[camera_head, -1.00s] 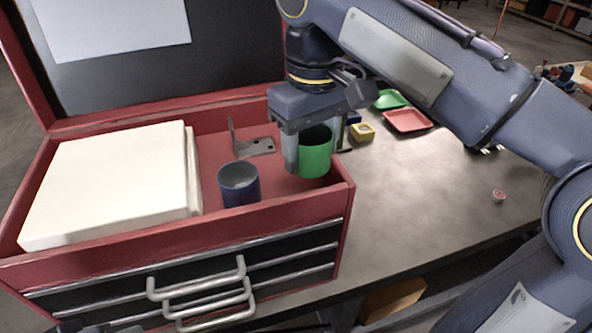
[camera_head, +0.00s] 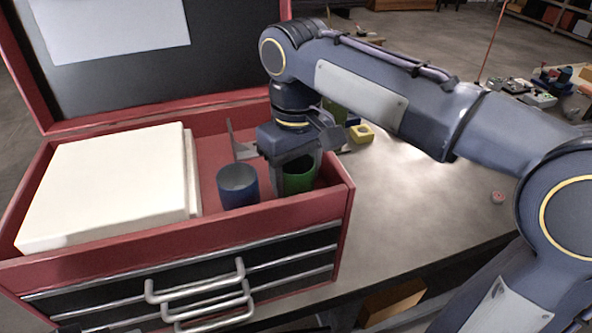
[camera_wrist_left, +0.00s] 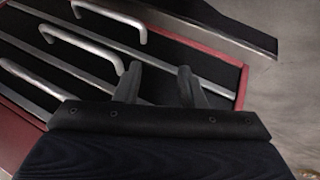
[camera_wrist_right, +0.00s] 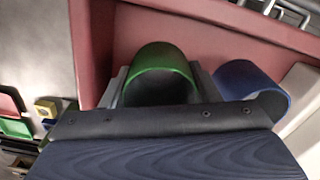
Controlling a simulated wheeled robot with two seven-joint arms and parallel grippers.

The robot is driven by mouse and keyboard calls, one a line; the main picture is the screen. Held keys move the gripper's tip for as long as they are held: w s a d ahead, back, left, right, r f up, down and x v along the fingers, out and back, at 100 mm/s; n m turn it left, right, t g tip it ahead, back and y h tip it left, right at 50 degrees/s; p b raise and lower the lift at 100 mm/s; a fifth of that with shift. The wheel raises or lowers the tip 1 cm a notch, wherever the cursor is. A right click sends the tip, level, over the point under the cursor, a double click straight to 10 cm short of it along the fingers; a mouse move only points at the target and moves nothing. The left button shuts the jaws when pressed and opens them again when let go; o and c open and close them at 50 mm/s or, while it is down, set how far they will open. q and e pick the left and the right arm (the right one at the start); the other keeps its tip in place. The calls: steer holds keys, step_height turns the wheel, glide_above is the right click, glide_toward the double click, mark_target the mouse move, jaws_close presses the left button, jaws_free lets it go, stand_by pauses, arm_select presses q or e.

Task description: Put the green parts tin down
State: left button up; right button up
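The green parts tin (camera_head: 300,181) is upright in the open top of the red toolbox (camera_head: 300,212), in its right part. My right gripper (camera_head: 288,165) reaches down on it from above, its fingers along the tin's two sides. In the right wrist view the green tin (camera_wrist_right: 158,62) sits between the fingers. Whether its base touches the toolbox floor is hidden. A blue tin (camera_head: 238,184) stands close on the left. My left gripper (camera_wrist_left: 158,88) has its fingers apart with nothing between them, in front of the toolbox drawers.
A white box (camera_head: 105,185) fills the left of the toolbox top. A grey metal bracket (camera_head: 240,148) lies behind the blue tin. A yellow block (camera_head: 361,133) is on the table right of the toolbox. Drawer handles (camera_head: 195,285) stick out in front.

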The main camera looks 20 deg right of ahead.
steer(key=shift+o, duration=0.8)
steer(key=shift+r, duration=0.3)
step_height(320, 180, up, 12)
steer(key=p, duration=0.2)
steer(key=shift+f, duration=0.15)
